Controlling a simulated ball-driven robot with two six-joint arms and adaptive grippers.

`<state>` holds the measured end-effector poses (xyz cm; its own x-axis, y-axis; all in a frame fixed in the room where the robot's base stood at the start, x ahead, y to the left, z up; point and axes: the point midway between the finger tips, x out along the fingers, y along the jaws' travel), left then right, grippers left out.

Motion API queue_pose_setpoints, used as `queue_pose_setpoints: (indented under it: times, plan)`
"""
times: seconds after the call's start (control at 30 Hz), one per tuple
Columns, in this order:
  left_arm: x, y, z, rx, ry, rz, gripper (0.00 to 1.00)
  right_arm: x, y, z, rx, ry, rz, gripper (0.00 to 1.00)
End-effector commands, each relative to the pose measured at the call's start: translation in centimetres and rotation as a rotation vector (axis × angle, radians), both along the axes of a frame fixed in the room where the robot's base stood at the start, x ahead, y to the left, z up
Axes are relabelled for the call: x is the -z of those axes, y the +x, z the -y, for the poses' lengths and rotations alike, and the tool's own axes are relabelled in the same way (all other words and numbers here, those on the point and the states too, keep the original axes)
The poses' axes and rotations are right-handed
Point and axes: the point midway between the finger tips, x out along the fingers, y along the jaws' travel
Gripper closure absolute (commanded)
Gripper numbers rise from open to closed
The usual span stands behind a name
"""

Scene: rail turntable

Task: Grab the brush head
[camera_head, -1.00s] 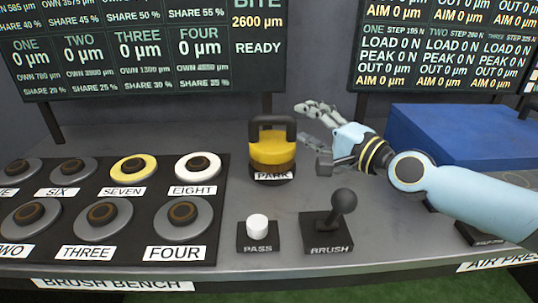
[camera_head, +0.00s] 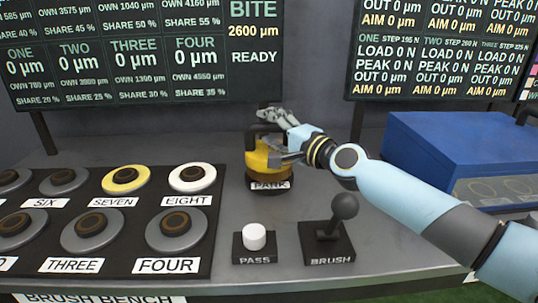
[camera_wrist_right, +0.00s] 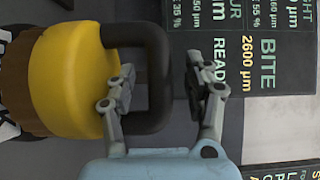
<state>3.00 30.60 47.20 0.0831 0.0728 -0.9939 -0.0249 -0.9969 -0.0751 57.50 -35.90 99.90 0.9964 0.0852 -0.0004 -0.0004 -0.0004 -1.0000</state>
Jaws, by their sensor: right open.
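The brush head (camera_head: 258,160) is a yellow round body with a brown lower band and a dark loop handle. It stands on the spot labelled PARK. In the right wrist view the yellow body (camera_wrist_right: 62,75) is at the left, and its handle (camera_wrist_right: 160,75) passes between my fingers. My right gripper (camera_head: 278,138) is at the brush head's right side, open, with one finger on each side of the handle. In the wrist view the right gripper (camera_wrist_right: 165,95) shows a gap between the right finger and the handle. My left gripper is not in view.
A panel of round labelled pads (camera_head: 125,180) lies at the left. The white PASS button (camera_head: 255,236) and the BRUSH lever (camera_head: 343,207) stand in front. A blue box (camera_head: 455,145) is at the right. Dark screens (camera_head: 140,50) stand behind.

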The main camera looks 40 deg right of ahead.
Motion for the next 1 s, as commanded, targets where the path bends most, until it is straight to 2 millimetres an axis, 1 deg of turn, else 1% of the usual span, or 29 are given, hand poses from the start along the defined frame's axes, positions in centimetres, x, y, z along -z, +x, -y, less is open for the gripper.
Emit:
queue_pose_setpoints:
  times: [0.03,0.1,0.3,0.37,0.7,0.97,1.0]
  plan:
    - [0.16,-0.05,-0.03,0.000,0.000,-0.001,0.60,0.10,0.51,-0.05,0.001,0.001,0.000,0.48]
    - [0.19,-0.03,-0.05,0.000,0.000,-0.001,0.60,0.09,0.84,-0.09,0.000,0.001,0.000,0.48]
    - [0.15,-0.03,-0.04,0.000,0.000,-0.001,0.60,0.07,0.86,-0.09,0.000,0.001,-0.001,0.48]
    - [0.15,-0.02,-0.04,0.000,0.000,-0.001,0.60,0.06,0.86,-0.09,0.000,0.001,-0.001,0.55]
    - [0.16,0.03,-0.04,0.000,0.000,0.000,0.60,0.11,0.82,-0.08,0.000,0.001,-0.002,0.99]
    - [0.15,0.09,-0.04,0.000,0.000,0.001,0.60,0.20,0.79,-0.08,0.000,0.000,-0.003,1.00]
    - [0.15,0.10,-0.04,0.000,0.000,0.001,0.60,-0.10,0.87,-0.08,0.000,-0.001,0.003,1.00]
